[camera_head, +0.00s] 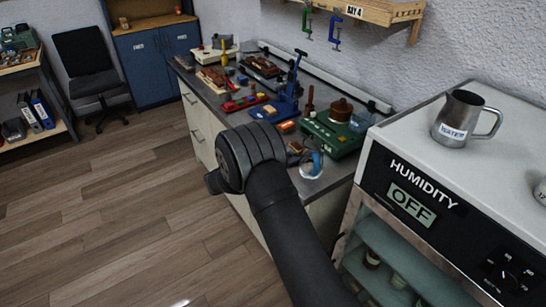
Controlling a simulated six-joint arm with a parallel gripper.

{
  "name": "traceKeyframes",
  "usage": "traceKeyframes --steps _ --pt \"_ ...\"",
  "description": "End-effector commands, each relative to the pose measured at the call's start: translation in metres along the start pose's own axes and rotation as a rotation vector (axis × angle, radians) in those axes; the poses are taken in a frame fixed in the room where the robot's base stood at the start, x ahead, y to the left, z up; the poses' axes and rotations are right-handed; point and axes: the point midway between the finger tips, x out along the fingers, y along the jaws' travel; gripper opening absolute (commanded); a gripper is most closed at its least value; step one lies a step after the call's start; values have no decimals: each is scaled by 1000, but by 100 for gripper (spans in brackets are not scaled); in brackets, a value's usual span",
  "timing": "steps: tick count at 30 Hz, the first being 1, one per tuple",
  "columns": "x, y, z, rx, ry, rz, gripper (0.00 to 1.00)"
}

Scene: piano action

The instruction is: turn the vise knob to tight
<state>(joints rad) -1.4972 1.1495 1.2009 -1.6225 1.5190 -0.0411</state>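A blue bench tool (289,101) with a tall upright stands on the grey workbench (203,88), near its middle. It looks like the vise, but I cannot be sure at this size. I cannot make out its knob or any tight mark. My black arm rises from the bottom of the picture and crosses in front of the bench's near end. Its rounded joint covers part of the bench edge and cabinet front. My gripper's fingers do not show, so I cannot see whether they hold anything.
Several small tools and wooden parts crowd the bench. A humidity cabinet (374,190) reading OFF, with a metal jug (462,118) on top, stands right. Wooden floor at left is clear.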

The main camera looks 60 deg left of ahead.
Motion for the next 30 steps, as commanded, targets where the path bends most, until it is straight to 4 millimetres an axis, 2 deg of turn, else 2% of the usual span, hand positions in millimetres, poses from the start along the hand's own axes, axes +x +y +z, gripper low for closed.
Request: traceKeyframes --steps 14,15,18,30 --pt "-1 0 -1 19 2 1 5" --pt "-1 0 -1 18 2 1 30" --pt "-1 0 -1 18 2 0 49" --pt "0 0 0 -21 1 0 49"
